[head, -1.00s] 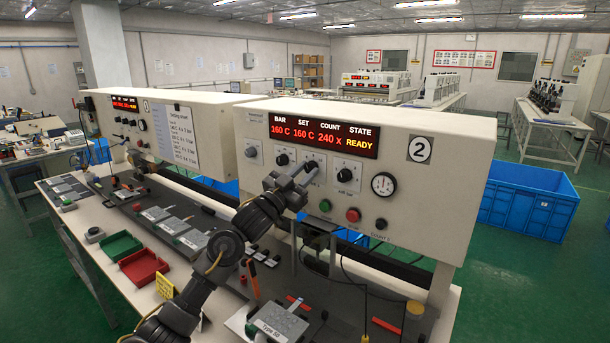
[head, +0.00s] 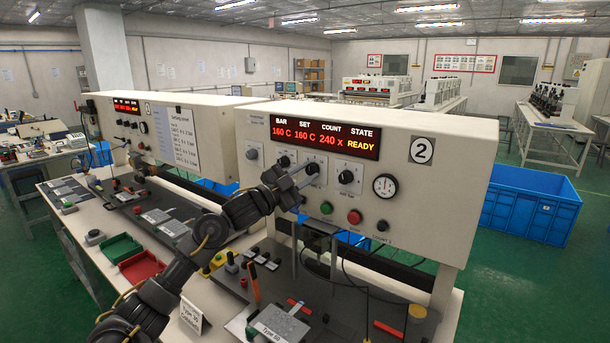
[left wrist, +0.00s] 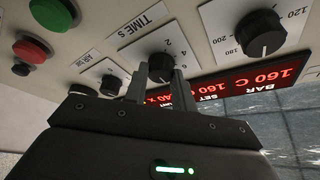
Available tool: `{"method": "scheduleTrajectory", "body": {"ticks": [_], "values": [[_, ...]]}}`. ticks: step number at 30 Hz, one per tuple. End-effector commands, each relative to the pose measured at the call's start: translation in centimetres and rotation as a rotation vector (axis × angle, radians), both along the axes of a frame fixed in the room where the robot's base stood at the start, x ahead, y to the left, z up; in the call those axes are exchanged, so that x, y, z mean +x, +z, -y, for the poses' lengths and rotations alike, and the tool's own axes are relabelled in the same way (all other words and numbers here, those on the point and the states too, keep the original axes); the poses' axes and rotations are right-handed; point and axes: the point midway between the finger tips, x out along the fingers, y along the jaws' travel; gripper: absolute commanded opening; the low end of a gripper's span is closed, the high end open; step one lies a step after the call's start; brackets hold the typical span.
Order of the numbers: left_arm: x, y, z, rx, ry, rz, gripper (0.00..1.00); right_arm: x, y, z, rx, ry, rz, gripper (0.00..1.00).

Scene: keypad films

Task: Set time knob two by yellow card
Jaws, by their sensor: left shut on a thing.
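My left gripper (head: 300,180) is shut on the time knob (left wrist: 160,67) of the panel marked 2. The left wrist view shows the fingertips (left wrist: 158,78) on both sides of this black knob, under the label TIME S, with scale numbers such as 4 and 6 around it. Where its pointer stands I cannot tell. In the head view the knob (head: 312,167) is partly covered by the fingers. The red display (head: 324,137) reads 160 C, 160 C, 240 X and READY. No yellow card can be made out now; my arm covers where one showed earlier. My right gripper is not in view.
Other knobs (head: 346,177) sit close beside the time knob. A white card (head: 191,316) stands on the bench beside my arm. Green (head: 122,248) and red (head: 141,266) trays lie left.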

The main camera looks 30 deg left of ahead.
Motion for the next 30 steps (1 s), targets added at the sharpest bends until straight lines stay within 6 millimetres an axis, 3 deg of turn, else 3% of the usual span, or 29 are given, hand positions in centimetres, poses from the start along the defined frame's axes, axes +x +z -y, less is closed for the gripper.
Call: {"method": "scheduleTrajectory", "body": {"ticks": [9,10,15,24,30], "values": [[0.0,0.0,0.0,0.001,0.001,0.000,0.03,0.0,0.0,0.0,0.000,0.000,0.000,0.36],[0.0,0.0,0.0,0.001,0.001,0.000,0.28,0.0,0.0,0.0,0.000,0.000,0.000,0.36],[0.0,0.0,0.0,0.000,0.001,-0.001,0.48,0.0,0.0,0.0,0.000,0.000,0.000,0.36],[-0.2,-0.2,-0.1,0.000,0.000,0.000,0.48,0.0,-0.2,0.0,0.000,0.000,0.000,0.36],[-2.6,-1.3,-1.1,0.004,0.000,-0.001,0.48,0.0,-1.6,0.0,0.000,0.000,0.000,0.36]]}}
